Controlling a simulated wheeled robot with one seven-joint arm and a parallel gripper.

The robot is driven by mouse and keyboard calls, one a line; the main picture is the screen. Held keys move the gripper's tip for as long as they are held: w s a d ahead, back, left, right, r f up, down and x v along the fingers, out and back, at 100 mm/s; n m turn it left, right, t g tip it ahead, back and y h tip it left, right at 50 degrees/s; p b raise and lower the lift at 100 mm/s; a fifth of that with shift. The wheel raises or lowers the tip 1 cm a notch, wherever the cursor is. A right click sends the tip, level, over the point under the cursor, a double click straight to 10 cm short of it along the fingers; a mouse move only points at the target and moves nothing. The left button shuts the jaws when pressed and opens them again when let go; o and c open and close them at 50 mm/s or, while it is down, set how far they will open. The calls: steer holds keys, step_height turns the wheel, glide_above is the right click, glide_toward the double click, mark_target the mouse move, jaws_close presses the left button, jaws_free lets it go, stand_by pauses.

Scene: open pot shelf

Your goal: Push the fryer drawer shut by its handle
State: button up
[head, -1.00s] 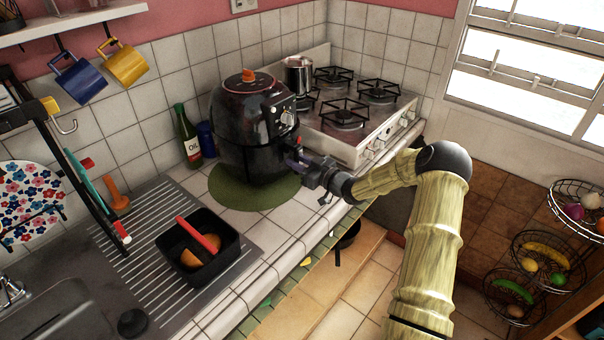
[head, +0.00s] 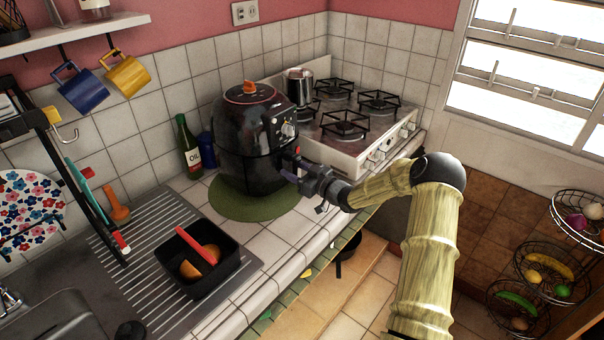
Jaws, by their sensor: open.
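The black air fryer (head: 250,140) stands upright on a round green mat (head: 228,202) on the tiled counter. Its drawer (head: 250,176) forms the lower part of the body and looks flush or nearly flush with it. The drawer handle at the fryer's right front is mostly hidden by my gripper. My gripper (head: 292,174) is open, at the front of the fryer beside the handle area. I cannot tell whether it touches the handle.
A stove (head: 350,130) with a metal pot (head: 299,88) stands behind and right of the fryer. An oil bottle (head: 188,147) and a blue container (head: 207,146) stand left of it. A black basket (head: 215,275) sits on the drainboard. Counter tiles before the mat are clear.

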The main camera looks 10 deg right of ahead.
steer(key=b+v, duration=0.3)
steer(key=v, duration=1.4)
steer(key=shift+s, duration=0.2)
steer(key=s+a+m+g+h+p, duration=0.1)
steer(key=a+m+g+h+p, duration=0.1)
steer(key=a+g+h, duration=0.4)
steer(key=s+a+r+m+g+h+p, duration=0.1)
steer(key=s+a+g, duration=0.1)
steer(key=s, duration=0.5)
steer(key=s+a+r+m+g+h+p, duration=0.1)
steer(key=s+a+r+m+g+h, duration=0.1)
steer(key=s, duration=0.6)
steer(key=s+a+r+m+g+h+p, duration=0.1)
steer(key=s+a+r+m+g, duration=0.1)
steer(key=s, duration=0.6)
steer(key=shift+a+h, duration=0.3)
steer(key=shift+a, duration=0.2)
